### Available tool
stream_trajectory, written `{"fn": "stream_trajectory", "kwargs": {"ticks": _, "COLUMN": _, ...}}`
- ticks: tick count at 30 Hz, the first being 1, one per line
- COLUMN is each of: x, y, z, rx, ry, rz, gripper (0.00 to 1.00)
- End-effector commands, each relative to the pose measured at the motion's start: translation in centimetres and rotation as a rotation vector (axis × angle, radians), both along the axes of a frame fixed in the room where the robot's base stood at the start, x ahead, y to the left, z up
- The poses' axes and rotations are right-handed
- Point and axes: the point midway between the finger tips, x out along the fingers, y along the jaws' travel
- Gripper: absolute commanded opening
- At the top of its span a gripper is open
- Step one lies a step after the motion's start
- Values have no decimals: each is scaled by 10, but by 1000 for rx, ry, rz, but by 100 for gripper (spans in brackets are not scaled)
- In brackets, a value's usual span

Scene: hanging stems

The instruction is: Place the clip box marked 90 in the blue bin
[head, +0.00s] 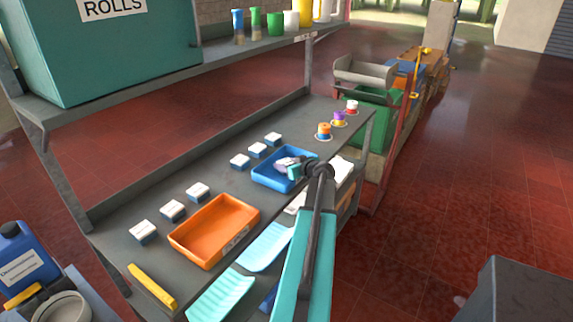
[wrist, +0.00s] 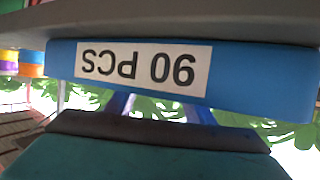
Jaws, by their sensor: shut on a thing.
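My gripper (head: 296,168) is at the blue bin (head: 258,181) and is shut on a small pale-topped clip box (head: 284,162). In the head view the box shows over the inside of the bin; I cannot tell whether it touches the bin floor. The jaw tips are partly hidden.
Several similar boxes (head: 172,210) stand along the shelf's back side. An orange bin (head: 196,256) is to the left. Colourful capped rolls (head: 323,131) stand to the right. Light-blue trays (head: 222,296) lie in front. A teal box (head: 110,50) sits on the upper shelf.

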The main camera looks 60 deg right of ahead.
Motion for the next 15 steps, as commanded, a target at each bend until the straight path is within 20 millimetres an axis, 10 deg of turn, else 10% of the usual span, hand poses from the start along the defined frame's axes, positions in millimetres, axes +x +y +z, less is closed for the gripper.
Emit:
{"fn": "stream_trajectory", "kwargs": {"ticks": 10, "x": 0, "y": 0, "z": -4, "rx": 0, "ry": 0, "rz": 0, "gripper": 26}}
{"fn": "stream_trajectory", "kwargs": {"ticks": 11, "x": 0, "y": 0, "z": -3, "rx": 0, "ry": 0, "rz": 0, "gripper": 53}}
{"fn": "stream_trajectory", "kwargs": {"ticks": 15, "x": 0, "y": 0, "z": -3, "rx": 0, "ry": 0, "rz": 0, "gripper": 67}}
